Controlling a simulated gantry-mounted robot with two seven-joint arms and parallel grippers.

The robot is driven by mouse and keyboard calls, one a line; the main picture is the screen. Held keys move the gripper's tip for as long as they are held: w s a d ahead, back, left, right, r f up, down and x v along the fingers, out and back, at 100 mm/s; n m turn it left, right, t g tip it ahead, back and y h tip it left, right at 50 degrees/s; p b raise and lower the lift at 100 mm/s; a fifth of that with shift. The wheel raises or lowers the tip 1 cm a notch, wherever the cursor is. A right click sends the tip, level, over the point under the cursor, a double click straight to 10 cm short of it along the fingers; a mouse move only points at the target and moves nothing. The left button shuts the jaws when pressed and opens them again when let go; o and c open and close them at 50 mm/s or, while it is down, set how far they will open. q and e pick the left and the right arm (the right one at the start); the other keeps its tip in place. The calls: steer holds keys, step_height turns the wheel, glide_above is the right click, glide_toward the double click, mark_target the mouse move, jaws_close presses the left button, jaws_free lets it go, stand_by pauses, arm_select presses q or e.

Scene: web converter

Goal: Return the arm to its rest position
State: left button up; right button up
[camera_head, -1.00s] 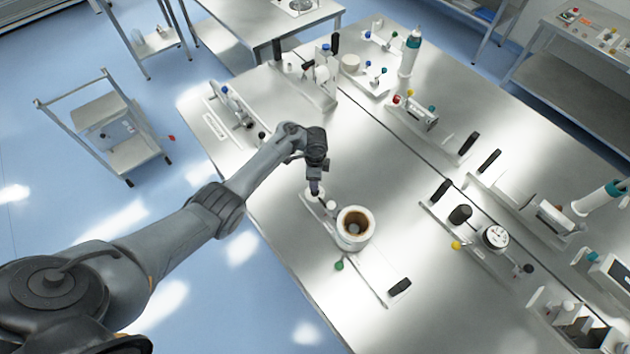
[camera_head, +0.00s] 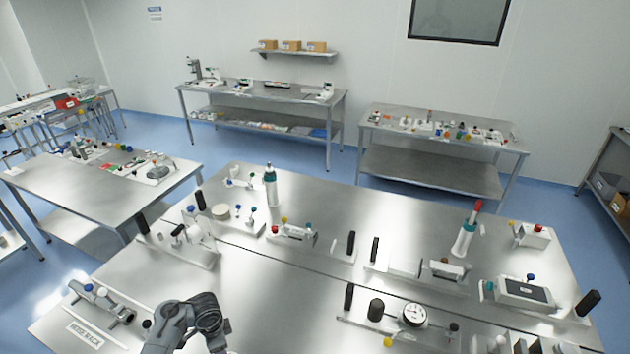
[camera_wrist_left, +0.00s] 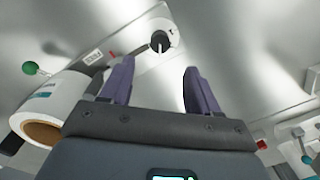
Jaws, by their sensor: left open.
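My left arm (camera_head: 190,322) reaches in at the bottom left of the head view, over the near edge of the steel bench (camera_head: 270,310). Its fingers cannot be made out there. In the left wrist view my left gripper (camera_wrist_left: 158,66) has its two purple fingers spread apart, with nothing between them. A white round piece with a black knob (camera_wrist_left: 160,42) shows beyond the fingertips; its distance is hard to tell. A white roll with a brown core (camera_wrist_left: 62,104) shows to the left of the fingers, partly hidden by the gripper body. My right arm is not in view.
A dial gauge (camera_head: 413,314) and a white-and-teal bottle (camera_head: 270,186) stand on the bench. A rail fixture (camera_head: 180,240) stands behind my arm, and a labelled rack plate (camera_head: 88,334) lies left of it. Other tables stand farther back.

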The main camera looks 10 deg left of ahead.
arm_select(q)
steer(key=s+d+n+t+y, duration=0.1)
steer(key=s+d+n, duration=0.1)
steer(key=s+d, duration=0.35)
steer(key=s+d+n+t, duration=0.1)
steer(key=s+d+n, duration=0.1)
steer(key=s, duration=0.6)
steer(key=s+d+r+n, duration=0.2)
steer(key=s+d+r, duration=0.1)
steer(key=s+r, duration=0.3)
steer(key=s+d+r+n+t+h, duration=0.1)
steer(key=s+d+r+n, duration=0.1)
steer(key=s+r, duration=0.3)
steer(key=s, duration=0.3)
steer(key=shift+s+d+r+n+h, duration=0.3)
steer(key=shift+s+d+r, duration=0.05)
steer(key=shift+d+r, duration=0.05)
